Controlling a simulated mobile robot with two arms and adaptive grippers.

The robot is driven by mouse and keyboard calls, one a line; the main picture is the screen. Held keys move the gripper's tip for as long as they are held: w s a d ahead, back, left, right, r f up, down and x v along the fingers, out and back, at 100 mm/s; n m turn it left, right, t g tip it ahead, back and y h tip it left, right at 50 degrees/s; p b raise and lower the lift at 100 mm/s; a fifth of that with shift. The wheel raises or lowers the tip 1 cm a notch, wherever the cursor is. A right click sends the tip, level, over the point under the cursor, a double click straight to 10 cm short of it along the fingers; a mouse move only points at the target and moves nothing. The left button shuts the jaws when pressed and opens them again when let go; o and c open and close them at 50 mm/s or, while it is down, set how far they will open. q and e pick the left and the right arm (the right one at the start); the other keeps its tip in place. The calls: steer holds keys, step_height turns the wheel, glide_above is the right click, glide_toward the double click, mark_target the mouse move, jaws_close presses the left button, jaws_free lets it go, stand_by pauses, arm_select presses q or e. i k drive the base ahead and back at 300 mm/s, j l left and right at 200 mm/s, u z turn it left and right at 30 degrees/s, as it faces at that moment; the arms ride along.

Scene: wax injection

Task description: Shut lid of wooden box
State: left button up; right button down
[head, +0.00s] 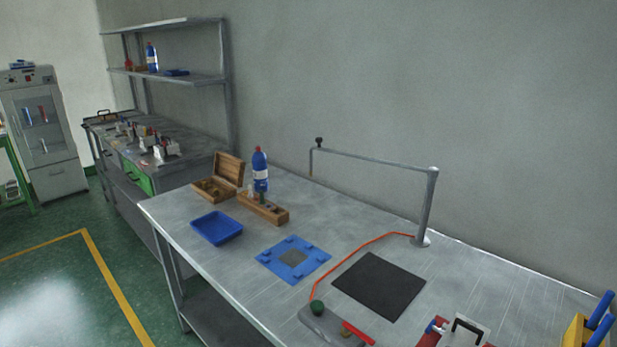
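The wooden box (210,192) stands near the far left end of the metal table in the head view. Its lid (229,168) is raised at the back, so the box is open. Something small and dark green or brown lies inside, too small to tell. Neither of my grippers shows in this view.
On the metal table (190,200), a blue bottle (260,171) and a wooden block holder (263,209) stand right of the box. A blue tray (216,228) lies in front. A blue fixture (293,258), black mat (379,285) and metal post (427,205) are further right.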

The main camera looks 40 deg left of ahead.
mark_target(230, 168)
steer(key=u, duration=2)
steer(key=i+j, duration=0.45)
steer(key=i, duration=0.1)
